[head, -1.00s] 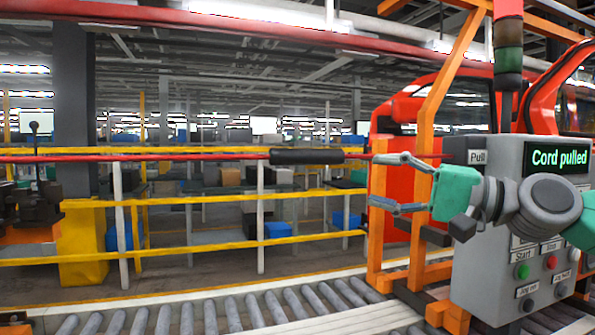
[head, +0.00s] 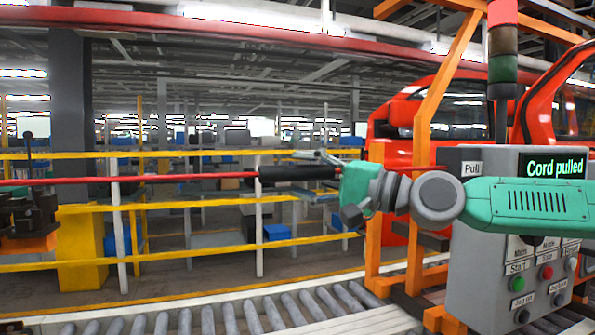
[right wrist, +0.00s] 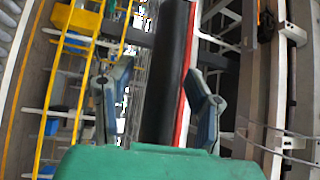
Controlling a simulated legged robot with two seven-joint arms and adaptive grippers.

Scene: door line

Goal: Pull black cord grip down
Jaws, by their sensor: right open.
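The black cord grip (head: 290,173) sits on a red cord (head: 190,178) that runs in from the left in the head view. My right gripper (head: 312,176) reaches in from the right, with one finger above the grip and one below it. In the right wrist view the black grip (right wrist: 165,75) runs lengthwise between the two spread fingers of the gripper (right wrist: 148,82), with gaps visible beside it. The fingers are open and not closed on it. The panel display (head: 555,168) reads "Cord pulled". My left gripper is out of view.
A grey control panel (head: 490,250) with buttons stands at right, below a signal light. An orange frame (head: 422,160) and a red vehicle body (head: 450,95) are behind the arm. A roller conveyor (head: 230,312) crosses the front. Yellow rails (head: 200,203) stand behind the cord.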

